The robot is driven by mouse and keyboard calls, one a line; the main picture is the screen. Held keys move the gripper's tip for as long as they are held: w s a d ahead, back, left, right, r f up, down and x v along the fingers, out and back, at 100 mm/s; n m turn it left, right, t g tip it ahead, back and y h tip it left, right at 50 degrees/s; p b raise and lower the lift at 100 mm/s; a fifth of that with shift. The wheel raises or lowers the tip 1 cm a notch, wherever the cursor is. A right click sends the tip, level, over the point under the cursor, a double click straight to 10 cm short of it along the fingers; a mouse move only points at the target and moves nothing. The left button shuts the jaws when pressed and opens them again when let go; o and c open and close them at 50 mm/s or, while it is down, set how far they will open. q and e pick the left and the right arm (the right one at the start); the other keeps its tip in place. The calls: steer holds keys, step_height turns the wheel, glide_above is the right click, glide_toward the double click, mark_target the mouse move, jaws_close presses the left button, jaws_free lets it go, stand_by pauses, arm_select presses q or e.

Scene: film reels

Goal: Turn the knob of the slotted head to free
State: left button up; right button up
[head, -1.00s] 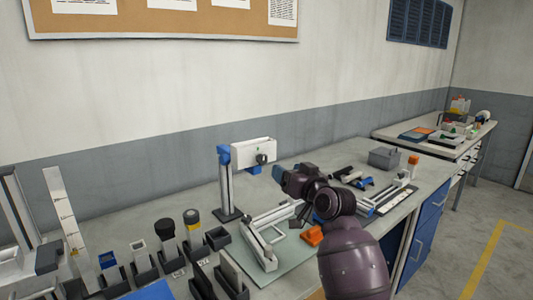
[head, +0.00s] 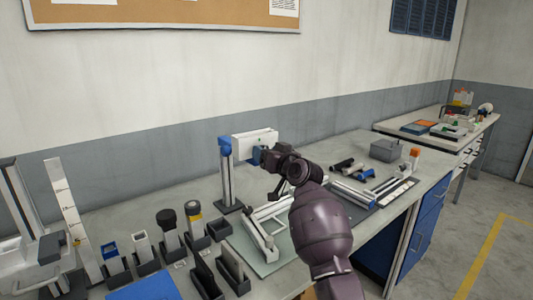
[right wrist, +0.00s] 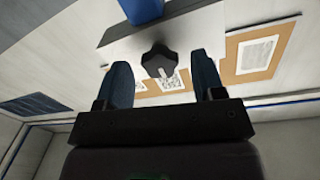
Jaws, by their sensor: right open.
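The slotted head (head: 246,140) is a white block beside a blue-topped upright post (head: 226,175) on the bench. Its dark knob (right wrist: 158,62) shows in the right wrist view, in front of the white face of the head (right wrist: 185,35). My right gripper (head: 256,156) is up at the front of the head and hides the knob in the head view. In the right wrist view the two blue fingers of my right gripper (right wrist: 163,78) are apart, with the knob between and beyond their tips, clear of both. My left gripper is not in view.
Below is a green mat (head: 271,258) with a white frame. Several dark holders with parts stand to the left. A dark tray (head: 350,205) with rails and a grey box (head: 385,150) lie to the right. The wall is behind the head.

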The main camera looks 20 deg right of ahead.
steer(key=shift+w+a, duration=0.1)
steer(key=shift+w, duration=0.25)
steer(key=c, duration=0.9)
